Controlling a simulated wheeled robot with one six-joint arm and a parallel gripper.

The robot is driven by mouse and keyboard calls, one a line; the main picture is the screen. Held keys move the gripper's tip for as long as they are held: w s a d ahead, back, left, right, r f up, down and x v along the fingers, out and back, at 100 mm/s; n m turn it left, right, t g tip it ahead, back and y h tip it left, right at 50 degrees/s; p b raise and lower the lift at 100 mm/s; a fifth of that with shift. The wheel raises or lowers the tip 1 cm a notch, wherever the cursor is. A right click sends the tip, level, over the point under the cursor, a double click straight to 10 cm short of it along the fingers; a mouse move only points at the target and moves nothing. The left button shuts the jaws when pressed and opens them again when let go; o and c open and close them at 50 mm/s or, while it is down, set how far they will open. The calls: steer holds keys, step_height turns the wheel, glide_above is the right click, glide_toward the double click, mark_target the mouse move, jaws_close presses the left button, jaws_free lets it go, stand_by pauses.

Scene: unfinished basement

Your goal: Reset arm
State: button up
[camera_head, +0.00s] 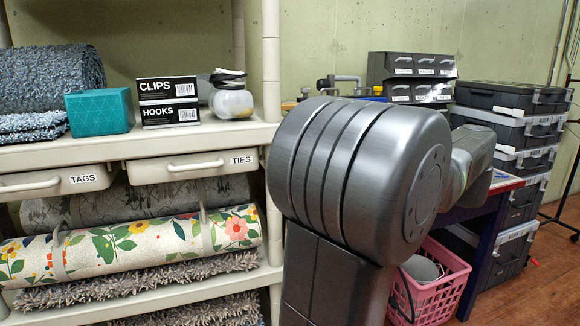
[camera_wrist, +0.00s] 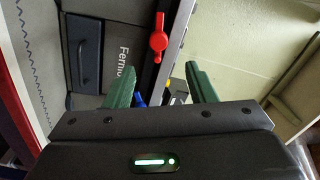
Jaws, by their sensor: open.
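My arm (camera_head: 365,180) fills the middle of the head view and reaches away to the right over the workbench. Its end is hidden there. In the wrist view, my gripper (camera_wrist: 156,72) shows two green fingers spread apart with nothing held between them. A dark grey panel or case with a handle (camera_wrist: 84,55) and partly hidden lettering lies beyond the left finger. A red valve handle (camera_wrist: 158,40) shows past the gap between the fingers. Small blue and yellow parts show near the fingers.
Shelves at left hold a teal box (camera_head: 100,112), CLIPS box (camera_head: 167,88), HOOKS box (camera_head: 170,115), drawers and a floral roll (camera_head: 130,243). Black cases (camera_head: 510,98) stack at right. A pink basket (camera_head: 433,290) sits below the bench. Open floor lies at lower right.

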steer(key=x, duration=1.2)
steer(key=shift+w+a+b, duration=0.1)
steer(key=shift+w+b, duration=0.25)
steer(key=shift+s+r+m+p, duration=0.1)
steer(key=shift+r+m+p, duration=0.05)
steer(key=shift+m+p, duration=0.7)
steer(key=m+p, duration=0.5)
steer(key=p, duration=0.5)
steer(key=shift+m, duration=0.35)
steer(key=m+p, duration=0.4)
steer(key=p, duration=0.4)
steer(key=shift+p, duration=0.4)
steer(key=shift+m+p, duration=0.7)
steer(key=shift+p, duration=0.25)
steer(key=shift+f+p, duration=0.3)
steer(key=shift+f, duration=0.05)
